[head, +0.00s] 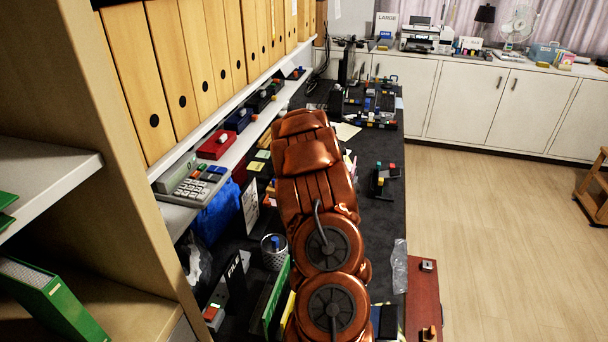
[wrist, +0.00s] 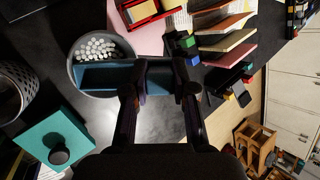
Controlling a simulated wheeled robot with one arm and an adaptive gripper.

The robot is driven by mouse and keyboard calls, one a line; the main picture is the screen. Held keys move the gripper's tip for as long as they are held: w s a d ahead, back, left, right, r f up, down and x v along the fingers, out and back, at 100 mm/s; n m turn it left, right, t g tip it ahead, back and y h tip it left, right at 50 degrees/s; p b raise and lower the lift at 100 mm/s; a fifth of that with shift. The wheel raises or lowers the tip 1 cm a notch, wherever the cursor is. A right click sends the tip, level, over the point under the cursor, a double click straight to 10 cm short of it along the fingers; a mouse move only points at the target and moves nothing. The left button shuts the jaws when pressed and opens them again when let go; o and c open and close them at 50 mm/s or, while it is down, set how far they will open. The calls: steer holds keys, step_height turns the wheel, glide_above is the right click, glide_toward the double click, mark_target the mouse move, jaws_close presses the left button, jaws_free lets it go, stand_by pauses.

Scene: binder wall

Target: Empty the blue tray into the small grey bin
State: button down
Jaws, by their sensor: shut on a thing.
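The blue tray (wrist: 108,76) shows in the wrist view as a long blue side, tilted over the round grey bin (wrist: 72,62). My gripper (wrist: 160,78) is shut on the tray's right end. In the head view my arm hides the gripper, the tray and the bin.
A teal box with a black knob (wrist: 75,132) and a dark mesh cup (wrist: 14,88) stand left of my gripper. In the head view, the shelf of binders (head: 155,90) borders the dark desk.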

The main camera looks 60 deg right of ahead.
steer(key=shift+d+r+p, duration=0.1)
steer(key=shift+r+p, duration=0.1)
steer(key=shift+p, duration=0.2)
steer(key=shift+d+f+y+b, duration=0.2)
steer(key=shift+f+y+b, duration=0.1)
steer(key=shift+y, duration=0.1)
steer(key=shift+d+f+y, duration=0.15)
steer(key=shift+f+y, duration=0.15)
steer(key=shift+y, duration=0.3)
steer(key=shift+w+d+f+m+y, duration=0.1)
steer(key=shift+d+f+m+y, duration=0.25)
steer(key=shift+y, duration=0.45)
steer(key=shift+d+f+m+y, duration=0.2)
steer(key=shift+d+y, duration=0.2)
steer(key=shift+y, duration=0.4)
steer(key=shift+d+f+y, duration=0.1)
steer(key=shift+y, duration=0.3)
